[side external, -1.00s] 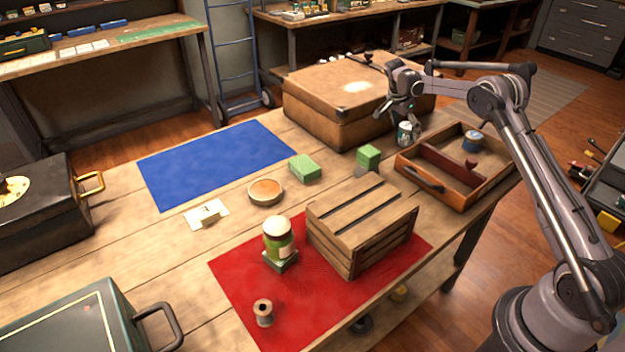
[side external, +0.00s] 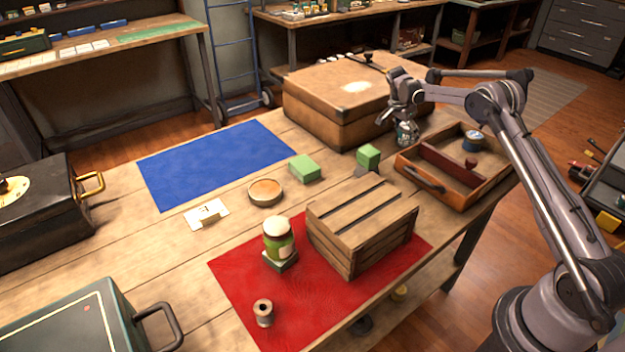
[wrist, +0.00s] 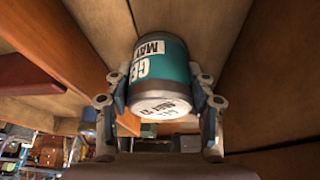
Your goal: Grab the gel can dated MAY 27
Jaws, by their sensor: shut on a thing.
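A small teal can (wrist: 165,62) with a dark rim and a white label fills the middle of the wrist view. Its side label shows "GE" and "MAY", cut off by the curve. Its white end carries small print too blurred to read surely. My gripper (wrist: 158,100) has a finger against each side of the can and is shut on it. In the side view my gripper (side external: 405,116) is over the can (side external: 406,136), between the brown case and the wooden tray, and hides part of it.
The brown case (side external: 335,103) stands close on the left. The wooden tray (side external: 416,180), with a blue-topped tin (side external: 473,141) in it, is close on the right.

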